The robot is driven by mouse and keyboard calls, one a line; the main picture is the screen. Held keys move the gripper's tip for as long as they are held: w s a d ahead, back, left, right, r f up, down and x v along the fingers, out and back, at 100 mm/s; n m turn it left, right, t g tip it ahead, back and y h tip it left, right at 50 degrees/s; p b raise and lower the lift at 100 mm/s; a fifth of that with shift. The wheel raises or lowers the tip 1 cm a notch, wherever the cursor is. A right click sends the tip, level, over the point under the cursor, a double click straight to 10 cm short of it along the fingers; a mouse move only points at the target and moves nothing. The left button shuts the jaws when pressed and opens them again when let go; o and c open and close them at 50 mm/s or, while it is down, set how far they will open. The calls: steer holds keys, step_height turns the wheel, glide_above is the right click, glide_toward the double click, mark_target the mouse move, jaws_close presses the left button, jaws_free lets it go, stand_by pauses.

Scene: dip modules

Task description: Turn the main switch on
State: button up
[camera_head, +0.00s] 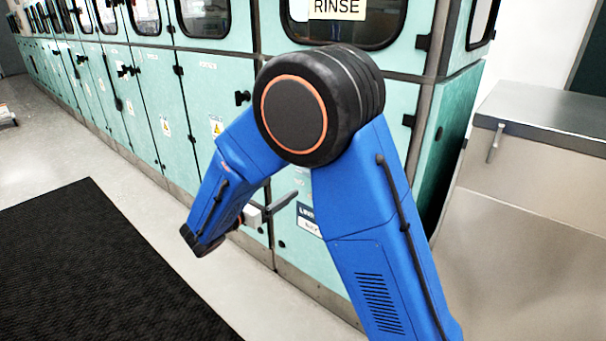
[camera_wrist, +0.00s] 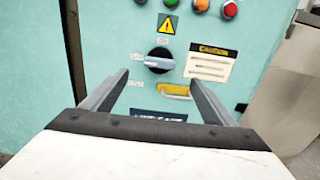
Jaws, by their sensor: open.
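The main switch (camera_wrist: 158,60) is a dark rotary knob with a pale blue-grey handle on the teal cabinet front, in the wrist view. Its handle lies roughly horizontal. My gripper (camera_wrist: 159,77) is open, its two grey fingers pointing at the panel. In the picture the switch shows just above and between the fingertips, and no touch can be seen. In the head view my gripper (camera_head: 283,201) is beside the cabinet, partly behind my blue arm, and the switch is hidden there.
Above the switch are a yellow warning sign (camera_wrist: 167,23) and coloured buttons (camera_wrist: 230,10). A caution label (camera_wrist: 211,63) is to its right. A yellow fitting (camera_wrist: 174,90) sits below. A grey counter (camera_head: 548,110) stands right of the cabinets; a black mat (camera_head: 95,265) lies on the floor.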

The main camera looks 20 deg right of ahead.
steer(key=x, duration=1.2)
steer(key=shift+w+d, duration=0.15)
steer(key=shift+d, duration=0.1)
steer(key=c, duration=1.1)
